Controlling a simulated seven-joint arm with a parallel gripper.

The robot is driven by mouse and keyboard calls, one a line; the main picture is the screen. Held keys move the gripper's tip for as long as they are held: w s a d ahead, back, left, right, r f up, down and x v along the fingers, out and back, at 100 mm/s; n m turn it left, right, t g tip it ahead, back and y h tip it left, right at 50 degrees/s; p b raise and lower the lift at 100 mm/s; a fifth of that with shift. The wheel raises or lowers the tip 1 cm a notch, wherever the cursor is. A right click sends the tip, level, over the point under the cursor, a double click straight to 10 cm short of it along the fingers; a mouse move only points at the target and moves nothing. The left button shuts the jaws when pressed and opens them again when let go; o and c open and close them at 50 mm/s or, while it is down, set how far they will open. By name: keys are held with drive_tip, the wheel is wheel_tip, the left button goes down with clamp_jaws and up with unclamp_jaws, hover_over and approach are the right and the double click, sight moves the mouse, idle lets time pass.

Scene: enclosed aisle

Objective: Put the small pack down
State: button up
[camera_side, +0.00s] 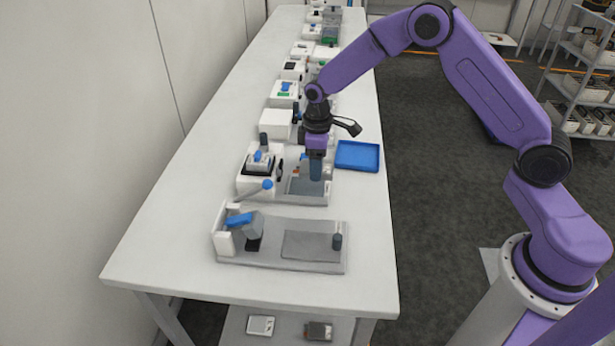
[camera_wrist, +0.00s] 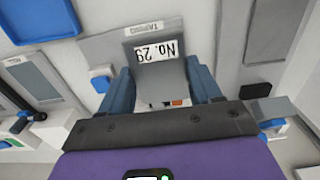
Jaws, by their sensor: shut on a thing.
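My gripper (camera_side: 316,178) points straight down over the grey plate (camera_side: 303,189) of a bench station. In the wrist view its two blue fingers (camera_wrist: 161,85) are closed on the sides of a small grey pack (camera_wrist: 162,80). A white label reading "No. 29" shows upside down at the pack's far end, and a bit of orange shows near its lower edge. The plate lies behind the pack, with a "TAPING" label (camera_wrist: 145,29) on it. The fingers hide the pack in the side view. I cannot tell whether the pack touches the plate.
A blue tray (camera_side: 358,142) lies right of the gripper; it also shows in the wrist view (camera_wrist: 72,30). A station with a blue-handled device (camera_side: 240,220) stands in front. A white device (camera_side: 262,165) stands close on the left. More devices line the bench behind. The front bench corner is bare.

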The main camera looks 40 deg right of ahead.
sight(308, 162)
drive_tip(key=w+f, duration=0.3)
drive_tip(key=shift+a+f, duration=0.2)
drive_tip(key=shift+w+f, duration=0.1)
drive_tip(key=shift+f, duration=1.55)
drive_tip(key=shift+f, duration=0.1)
drive_tip(key=o, duration=1.2)
drive_tip(key=shift+c, duration=0.2)
